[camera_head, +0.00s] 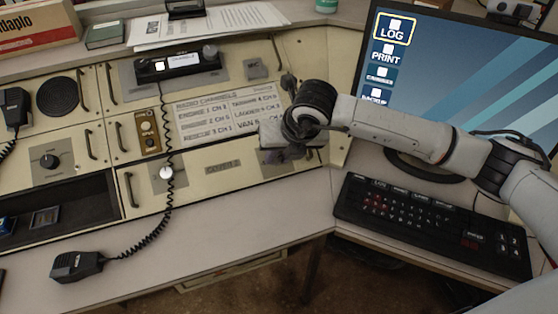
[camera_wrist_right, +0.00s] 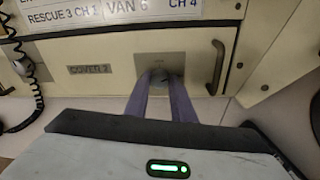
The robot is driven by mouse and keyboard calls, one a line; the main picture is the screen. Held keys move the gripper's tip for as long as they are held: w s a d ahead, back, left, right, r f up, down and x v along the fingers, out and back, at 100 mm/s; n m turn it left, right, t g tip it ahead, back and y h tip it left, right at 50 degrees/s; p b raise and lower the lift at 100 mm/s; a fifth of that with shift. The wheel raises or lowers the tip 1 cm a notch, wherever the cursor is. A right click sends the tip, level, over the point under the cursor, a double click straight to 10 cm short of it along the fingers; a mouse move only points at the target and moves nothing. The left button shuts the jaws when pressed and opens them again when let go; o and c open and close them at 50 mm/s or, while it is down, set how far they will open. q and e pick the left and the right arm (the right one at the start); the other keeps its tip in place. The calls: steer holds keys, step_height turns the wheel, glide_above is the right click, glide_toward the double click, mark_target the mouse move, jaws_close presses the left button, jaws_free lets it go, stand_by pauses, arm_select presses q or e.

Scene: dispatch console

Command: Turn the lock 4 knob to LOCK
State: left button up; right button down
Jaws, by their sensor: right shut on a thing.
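In the right wrist view, a small knob (camera_wrist_right: 158,72) sits on a grey square plate (camera_wrist_right: 187,63) on the cream lower panel. My right gripper (camera_wrist_right: 160,84) has its two purple-grey fingers on either side of it, shut on it. The fingers cover most of the knob, so its pointer and any position marks cannot be read. In the head view my right gripper (camera_head: 292,150) is at the right end of the lower panel, and it hides the knob there. My left gripper is not in view.
A panel handle (camera_wrist_right: 217,68) stands just right of the plate. In the head view a coiled-cord microphone (camera_head: 76,265) lies on the desk at left. A black keyboard (camera_head: 430,228) and a monitor (camera_head: 470,75) are at right. The desk front between microphone and keyboard is clear.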

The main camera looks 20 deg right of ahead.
steer(key=n+b, duration=0.3)
steer(key=n, duration=0.1)
steer(key=shift+a+f, duration=0.1)
steer(key=shift+f, duration=0.05)
steer(key=shift+n+h+b, duration=0.3)
steer(key=shift+n+b, duration=0.25)
steer(key=shift+n, duration=0.15)
steer(key=n+b, duration=0.2)
steer(key=shift+n, duration=0.3)
steer(key=n+b, duration=0.2)
steer(key=n, duration=0.1)
steer(key=shift+a+h, duration=0.1)
steer(key=shift+h, duration=0.2)
steer(key=shift+n+b, duration=0.3)
steer(key=shift+n, duration=0.3)
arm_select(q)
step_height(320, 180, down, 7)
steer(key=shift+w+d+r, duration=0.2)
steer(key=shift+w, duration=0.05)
arm_select(e)
steer(key=shift+n, duration=0.3)
arm_select(q)
steer(key=shift+b, duration=0.3)
arm_select(e)
steer(key=c, duration=1.8)
jaws_free()
